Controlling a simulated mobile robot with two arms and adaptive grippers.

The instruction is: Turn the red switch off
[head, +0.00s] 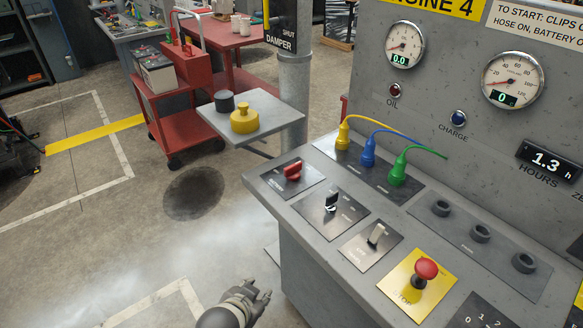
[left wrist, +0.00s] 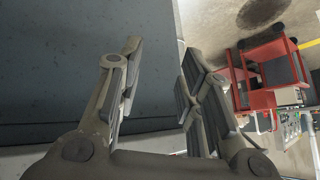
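The red switch (head: 293,170) is a red rotary handle on a dark plate at the far left corner of the grey console's sloped top. My left gripper (head: 262,293) is low in the head view, in front of the console's left side, below and apart from the switch. In the left wrist view its two fingers (left wrist: 155,85) are spread, with nothing between them. The switch does not show in the left wrist view. The lettering on its plate is too small to read. My right gripper is not in view.
On the console (head: 300,203) are a black switch (head: 331,202), a pale lever (head: 376,234), a red mushroom button (head: 426,269) and yellow, blue and green plugs. A small grey table (head: 262,134) and a red cart (head: 170,118) stand behind. The floor at left is open.

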